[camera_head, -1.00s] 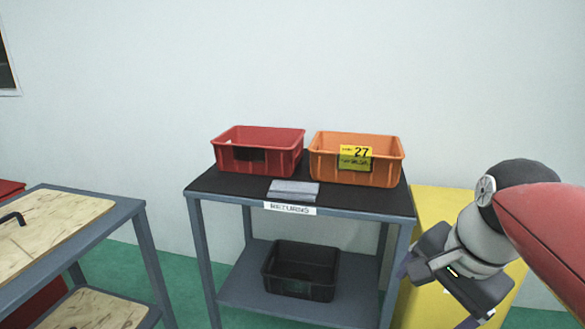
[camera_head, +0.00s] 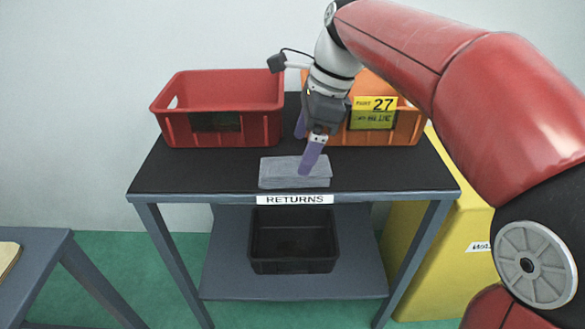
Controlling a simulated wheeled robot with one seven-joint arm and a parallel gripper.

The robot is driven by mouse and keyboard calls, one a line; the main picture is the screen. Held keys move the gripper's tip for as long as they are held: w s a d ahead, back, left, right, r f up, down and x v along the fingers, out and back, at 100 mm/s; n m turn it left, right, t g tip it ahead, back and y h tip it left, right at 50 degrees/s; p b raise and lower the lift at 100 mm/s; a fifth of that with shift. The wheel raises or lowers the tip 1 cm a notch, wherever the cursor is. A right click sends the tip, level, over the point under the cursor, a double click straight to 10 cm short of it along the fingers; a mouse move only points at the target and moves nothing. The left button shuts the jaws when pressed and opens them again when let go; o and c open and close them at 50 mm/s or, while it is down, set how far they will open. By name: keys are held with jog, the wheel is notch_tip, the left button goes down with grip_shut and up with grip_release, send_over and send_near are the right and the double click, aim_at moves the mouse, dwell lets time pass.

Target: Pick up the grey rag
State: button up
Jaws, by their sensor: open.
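The grey rag (camera_head: 283,174) lies folded flat on the black top of the returns table (camera_head: 210,172), near its front edge above the white "RETURNS" label. My gripper (camera_head: 306,150) is open and points down over the right part of the rag. Its purple fingers are apart, one in front near the rag's right end and the other farther back. The front finger covers a small part of the rag. I cannot tell whether the fingertip touches it.
A red crate (camera_head: 222,106) stands behind the rag at left. An orange crate (camera_head: 405,124) with a yellow "27" label stands behind at right, partly hidden by my arm. A black crate (camera_head: 293,240) sits on the lower shelf. The tabletop's right front is clear.

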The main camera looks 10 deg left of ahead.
aim_at(295, 166)
jog(key=x, duration=0.4)
jog(key=shift+a+f+b, duration=0.15)
jog(key=shift+f+b, duration=0.15)
jog(key=shift+f, duration=0.05)
jog(key=c, duration=1.1)
jog(key=shift+o, duration=0.2)
jog(key=shift+r, duration=0.1)
notch_tip(295, 166, up, 20)
jog(key=p, duration=0.4)
